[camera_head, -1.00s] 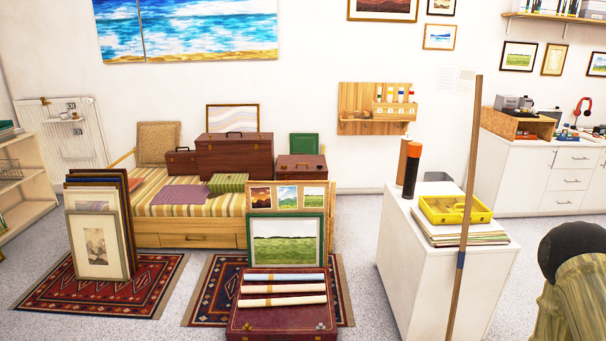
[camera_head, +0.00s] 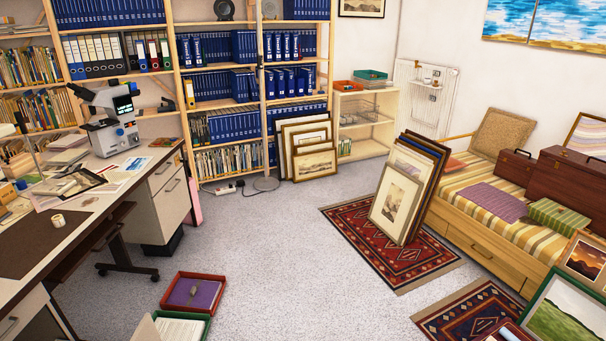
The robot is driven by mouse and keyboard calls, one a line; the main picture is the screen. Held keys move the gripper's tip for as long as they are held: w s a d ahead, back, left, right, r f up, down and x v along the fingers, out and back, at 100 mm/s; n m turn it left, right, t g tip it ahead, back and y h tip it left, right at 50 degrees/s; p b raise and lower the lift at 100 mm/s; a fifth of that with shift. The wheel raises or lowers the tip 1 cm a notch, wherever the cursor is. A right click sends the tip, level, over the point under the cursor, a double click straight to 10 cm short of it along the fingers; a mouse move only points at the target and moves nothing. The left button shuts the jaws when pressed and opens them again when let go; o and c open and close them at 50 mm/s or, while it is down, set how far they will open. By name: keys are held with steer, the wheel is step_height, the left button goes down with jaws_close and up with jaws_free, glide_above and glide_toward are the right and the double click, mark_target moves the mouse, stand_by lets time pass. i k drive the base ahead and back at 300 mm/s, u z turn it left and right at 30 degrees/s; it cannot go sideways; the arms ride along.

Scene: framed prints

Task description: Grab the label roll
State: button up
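A small whitish roll (camera_head: 57,220) with a tan centre stands on the desk (camera_head: 95,207) at the left, near the desk's front edge. It looks like the label roll, but it is too small to be sure. My gripper is not in view.
A microscope (camera_head: 112,120) and papers crowd the desk. A red tray (camera_head: 194,292) and a green tray lie on the floor by it. Framed prints (camera_head: 400,190) lean together on a patterned rug (camera_head: 345,219). The grey floor between desk and rug is clear.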

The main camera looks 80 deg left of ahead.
mark_target(58, 221)
steer(key=u, duration=2.7)
steer(key=i, duration=3.7)
steer(key=u, duration=3.9)
